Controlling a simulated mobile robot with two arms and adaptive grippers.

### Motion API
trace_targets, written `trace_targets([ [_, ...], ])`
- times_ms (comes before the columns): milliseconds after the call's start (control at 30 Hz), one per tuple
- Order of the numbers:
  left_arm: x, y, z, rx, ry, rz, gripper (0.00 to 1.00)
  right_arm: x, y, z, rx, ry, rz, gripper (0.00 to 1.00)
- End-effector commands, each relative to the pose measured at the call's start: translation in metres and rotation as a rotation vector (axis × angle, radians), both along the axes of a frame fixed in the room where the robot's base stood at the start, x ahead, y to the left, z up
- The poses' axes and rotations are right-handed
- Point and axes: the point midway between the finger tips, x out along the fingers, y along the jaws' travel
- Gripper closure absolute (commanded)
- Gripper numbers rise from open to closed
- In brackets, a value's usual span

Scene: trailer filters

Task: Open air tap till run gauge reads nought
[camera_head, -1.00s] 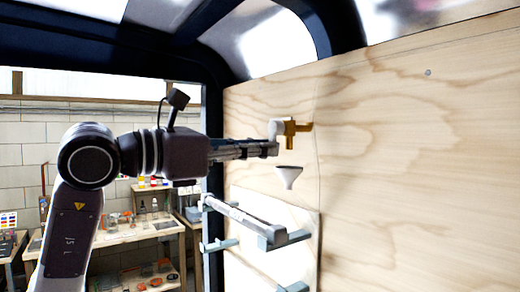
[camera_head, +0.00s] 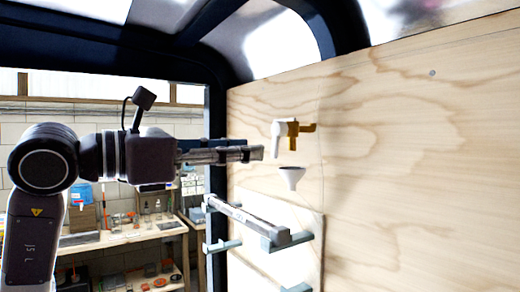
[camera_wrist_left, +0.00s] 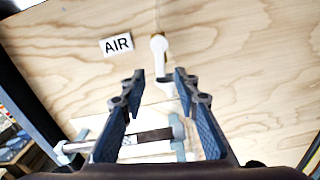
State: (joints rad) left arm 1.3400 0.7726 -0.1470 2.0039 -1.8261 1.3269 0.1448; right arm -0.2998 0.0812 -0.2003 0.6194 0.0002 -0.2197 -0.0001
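The tap has a brass body (camera_head: 300,128) on the plywood wall and a white handle (camera_head: 278,136) at its left. In the left wrist view the white handle (camera_wrist_left: 159,55) points down, beside a sign reading AIR (camera_wrist_left: 117,44). My left gripper (camera_head: 258,153) is just left of and slightly below the handle, apart from it. The left wrist view shows its two fingers (camera_wrist_left: 160,86) spread with nothing held between them; the handle is beyond the tips. No gauge reading can be made out. My right gripper is not in view.
A white funnel-shaped piece (camera_head: 291,177) sits below the tap. Lower, a long grey bar (camera_head: 247,221) rests on wall brackets (camera_head: 222,246). The plywood wall (camera_head: 420,180) to the right is clear. A cluttered workbench (camera_head: 125,238) stands outside the dark trailer frame.

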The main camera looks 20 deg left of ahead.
Motion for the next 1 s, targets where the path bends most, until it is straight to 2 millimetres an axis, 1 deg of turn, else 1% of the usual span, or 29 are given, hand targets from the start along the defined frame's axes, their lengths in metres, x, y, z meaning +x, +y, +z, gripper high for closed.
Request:
trace_targets([
  [33, -0.008, 0.009, 0.0, 0.002, -0.001, 0.006, 0.71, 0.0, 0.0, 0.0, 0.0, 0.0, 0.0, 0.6],
  [200, -0.035, 0.029, 0.0, 0.001, 0.0, 0.004, 0.71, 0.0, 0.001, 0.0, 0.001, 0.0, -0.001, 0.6],
  [300, -0.045, 0.037, 0.0, 0.0, 0.0, 0.003, 0.71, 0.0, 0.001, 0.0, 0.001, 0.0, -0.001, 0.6],
  [400, -0.052, 0.041, 0.0, 0.0, 0.0, 0.001, 0.71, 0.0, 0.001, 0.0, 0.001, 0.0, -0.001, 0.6],
  [533, -0.055, 0.043, 0.0, 0.0, 0.0, 0.0, 0.71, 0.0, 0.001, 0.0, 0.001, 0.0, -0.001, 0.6],
  [1000, -0.055, 0.042, 0.0, -0.002, 0.0, -0.005, 0.71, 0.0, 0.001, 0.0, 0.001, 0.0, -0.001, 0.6],
])
